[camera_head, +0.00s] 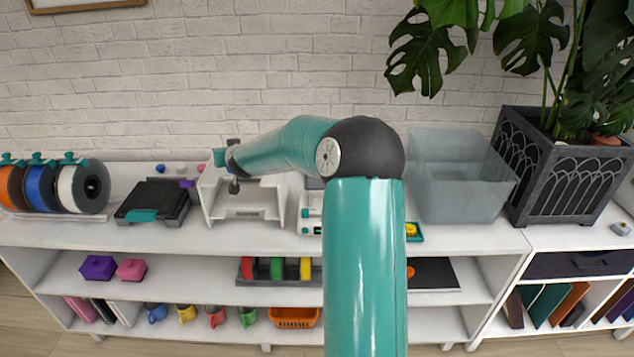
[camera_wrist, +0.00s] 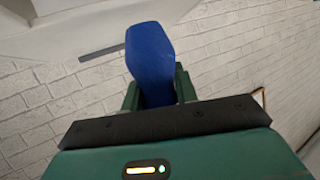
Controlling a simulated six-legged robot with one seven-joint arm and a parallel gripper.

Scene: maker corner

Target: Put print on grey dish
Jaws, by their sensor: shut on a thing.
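My gripper (camera_wrist: 157,92) is shut on a blue print (camera_wrist: 150,55), a long piece with angled corners that stands up between the two green fingers in the wrist view. In the head view my arm reaches left and my gripper (camera_head: 219,157) is small, at the top left of a white open-fronted frame (camera_head: 246,212). The held print cannot be made out there. I cannot pick out a grey dish for certain. My arm hides part of the middle of the shelf top.
Filament spools (camera_head: 80,188) and a dark flat device (camera_head: 153,203) stand left of the frame. A translucent grey bin (camera_head: 457,180) and a dark planter (camera_head: 560,170) stand at the right. Small coloured pieces lie behind the device. A brick wall is behind.

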